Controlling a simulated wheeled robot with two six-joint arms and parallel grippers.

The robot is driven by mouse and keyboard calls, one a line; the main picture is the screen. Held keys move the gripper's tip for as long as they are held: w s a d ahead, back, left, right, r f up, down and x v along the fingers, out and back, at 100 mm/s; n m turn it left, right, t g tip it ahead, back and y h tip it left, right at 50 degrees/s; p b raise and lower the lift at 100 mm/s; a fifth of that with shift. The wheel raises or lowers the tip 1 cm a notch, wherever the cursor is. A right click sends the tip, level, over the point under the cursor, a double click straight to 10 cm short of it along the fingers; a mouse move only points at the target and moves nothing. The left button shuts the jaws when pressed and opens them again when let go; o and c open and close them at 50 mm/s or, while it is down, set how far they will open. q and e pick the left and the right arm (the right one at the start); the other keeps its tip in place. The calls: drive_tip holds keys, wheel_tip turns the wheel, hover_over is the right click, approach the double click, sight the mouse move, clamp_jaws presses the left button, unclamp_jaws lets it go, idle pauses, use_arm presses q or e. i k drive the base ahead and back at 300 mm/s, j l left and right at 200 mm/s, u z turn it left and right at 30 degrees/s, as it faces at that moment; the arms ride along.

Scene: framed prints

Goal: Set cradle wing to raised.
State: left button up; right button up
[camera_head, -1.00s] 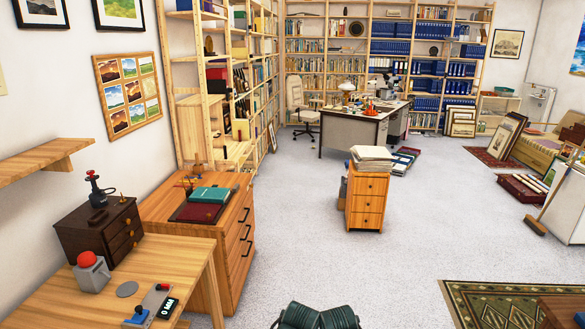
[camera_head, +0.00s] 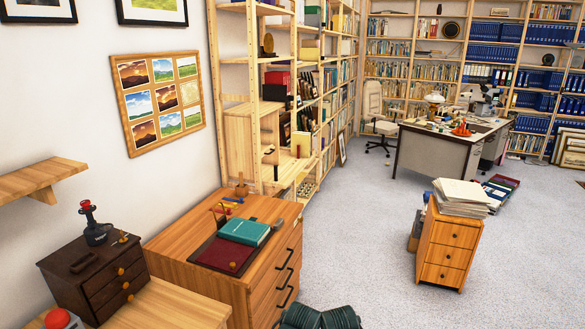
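I cannot make out a part that is clearly the cradle wing. On the wooden drawer cabinet (camera_head: 190,240) at left of centre, a flat dark red panel (camera_head: 222,257) lies on the top, and a teal book (camera_head: 244,231) lies on or just behind it. Whether the panel belongs to a cradle, and whether any part of it is raised, I cannot tell. Neither of my grippers is in view.
A dark small chest (camera_head: 95,280) stands on a light wood bench (camera_head: 172,308) at lower left, with a red-topped knob (camera_head: 57,319) in front. A small drawer unit (camera_head: 447,250) with stacked papers stands right. Open grey floor (camera_head: 360,240) lies between.

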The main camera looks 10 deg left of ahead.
sight(227, 256)
drive_tip(key=i+l+u, duration=0.2)
drive_tip(key=i+u, duration=0.15)
drive_tip(key=i+l+u, duration=0.65)
drive_tip(key=i+l, duration=0.05)
drive_tip(key=l, duration=0.05)
